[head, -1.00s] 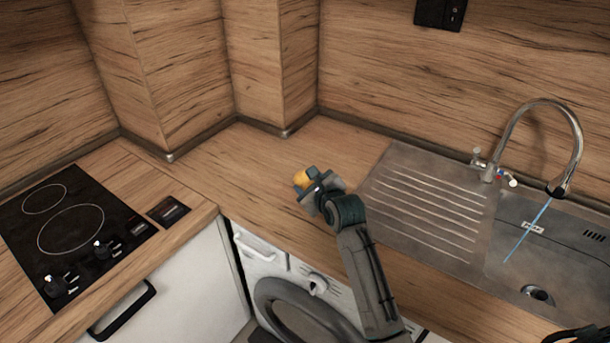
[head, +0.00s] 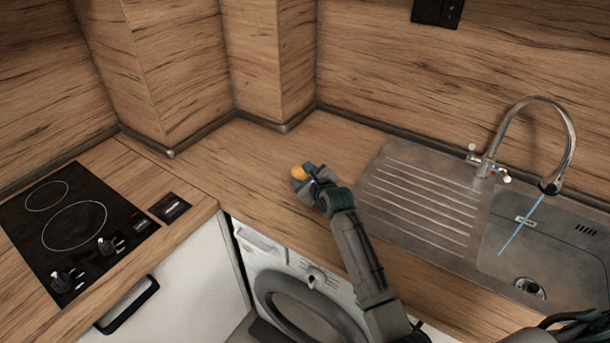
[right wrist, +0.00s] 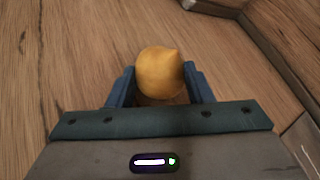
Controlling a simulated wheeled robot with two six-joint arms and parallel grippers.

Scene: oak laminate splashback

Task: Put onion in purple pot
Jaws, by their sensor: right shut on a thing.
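The onion is a small yellow-orange bulb (head: 299,172) over the wooden counter near the back corner. My right gripper (head: 306,178) is shut on it. In the right wrist view the onion (right wrist: 159,72) sits between the two blue fingers of the gripper (right wrist: 158,84), with its pointed tip up and to the right. I cannot tell for sure whether the onion touches the counter. No purple pot is in view. My left gripper is not in view.
A black hob (head: 75,228) is set in the counter at the left. A steel sink (head: 545,255) with drainer (head: 425,205) and curved tap (head: 568,125) is at the right. A washing machine (head: 300,285) is below. The counter (head: 235,155) around the onion is clear.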

